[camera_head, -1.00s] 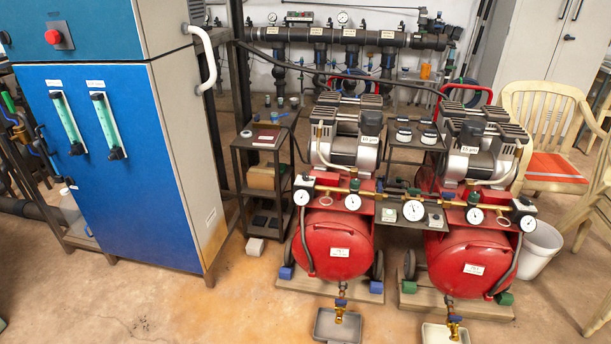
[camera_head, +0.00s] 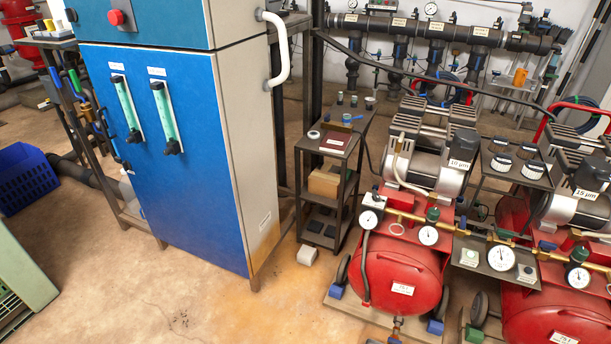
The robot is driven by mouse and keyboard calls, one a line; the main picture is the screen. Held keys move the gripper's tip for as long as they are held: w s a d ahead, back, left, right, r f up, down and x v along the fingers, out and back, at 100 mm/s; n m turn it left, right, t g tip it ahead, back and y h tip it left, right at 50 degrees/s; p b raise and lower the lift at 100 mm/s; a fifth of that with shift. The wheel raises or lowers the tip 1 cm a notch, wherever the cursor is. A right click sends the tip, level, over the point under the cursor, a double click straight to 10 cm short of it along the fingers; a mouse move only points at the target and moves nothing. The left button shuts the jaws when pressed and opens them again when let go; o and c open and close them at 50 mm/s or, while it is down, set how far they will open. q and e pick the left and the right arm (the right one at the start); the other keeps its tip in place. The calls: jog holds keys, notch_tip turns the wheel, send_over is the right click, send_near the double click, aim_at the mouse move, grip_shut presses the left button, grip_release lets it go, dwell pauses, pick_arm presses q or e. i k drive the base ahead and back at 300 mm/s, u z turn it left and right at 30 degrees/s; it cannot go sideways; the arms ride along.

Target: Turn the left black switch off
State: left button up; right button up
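No switch can be picked out for certain as the left black switch. The blue cabinet (camera_head: 205,200) carries two green flow tubes with dark knobs at their lower ends, a left knob (camera_head: 134,136) and a right knob (camera_head: 173,147). The left red compressor (camera_head: 400,277) has a small pale box with a dark top (camera_head: 374,199) at its upper left, above a gauge. Small pale boxes, a left one (camera_head: 469,257) and a right one (camera_head: 526,273), sit on the plate between the compressors; their details are too small to tell. Neither of my grippers is in view.
A dark shelf stand (camera_head: 333,145) stands between the cabinet and the left compressor. The right compressor (camera_head: 560,318) is cut off by the picture's edge. A blue crate (camera_head: 24,180) lies at far left. Bare floor (camera_head: 190,310) is free in front of the cabinet.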

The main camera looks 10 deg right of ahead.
aim_at(376, 197)
jog(key=u, duration=0.4)
jog(key=i, duration=1.05)
jog(key=z, duration=0.55)
jog(key=i, duration=0.8)
jog(key=z, duration=0.55)
